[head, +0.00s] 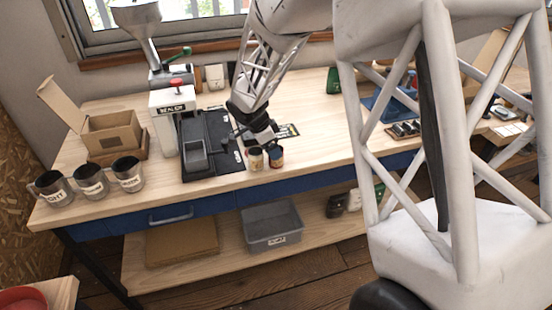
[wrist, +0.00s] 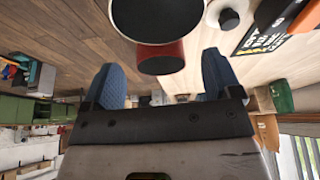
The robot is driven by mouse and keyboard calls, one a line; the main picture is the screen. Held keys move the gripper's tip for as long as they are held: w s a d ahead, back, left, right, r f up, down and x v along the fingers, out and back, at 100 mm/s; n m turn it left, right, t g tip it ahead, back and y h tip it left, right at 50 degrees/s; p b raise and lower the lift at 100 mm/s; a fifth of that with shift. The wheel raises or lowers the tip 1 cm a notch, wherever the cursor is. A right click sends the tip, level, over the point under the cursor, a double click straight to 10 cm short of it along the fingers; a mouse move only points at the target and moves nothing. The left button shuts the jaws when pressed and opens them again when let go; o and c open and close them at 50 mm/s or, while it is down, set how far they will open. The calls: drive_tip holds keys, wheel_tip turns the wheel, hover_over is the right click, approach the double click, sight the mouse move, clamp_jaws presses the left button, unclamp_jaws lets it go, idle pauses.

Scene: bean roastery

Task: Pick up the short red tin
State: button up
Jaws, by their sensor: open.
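In the wrist view a red tin (wrist: 162,61) with a dark, pale-rimmed round top stands on the table close to my gripper (wrist: 160,78). It lies between the lines of the two blue fingers, with a gap on each side; its top runs off the upper edge. In the head view my gripper (head: 262,143) is low over the worktable, just at two small tins. The left one (head: 256,161) looks cream; the right one (head: 277,158) shows some red under a dark top. My gripper partly hides both. The fingers are apart with nothing held.
A black tray (head: 213,160) and the sealer (head: 175,122) stand to the left. Three labelled mugs (head: 90,181) and an open carton (head: 108,134) are further left. A dark printed card (wrist: 262,38) lies near the tins. The wooden tabletop (head: 320,150) is clear to their right.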

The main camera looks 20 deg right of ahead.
drive_tip(key=shift+x, duration=1.25)
drive_tip(key=c, duration=1)
drive_tip(key=shift+r, duration=0.2)
drive_tip(key=shift+r, duration=0.55)
wheel_tip(320, 180, up, 2)
drive_tip(key=s, duration=0.5)
drive_tip(key=s+r, duration=0.1)
drive_tip(key=s, duration=0.4)
drive_tip(key=s+a, duration=0.1)
drive_tip(key=s, duration=0.5)
drive_tip(key=shift+r, duration=0.25)
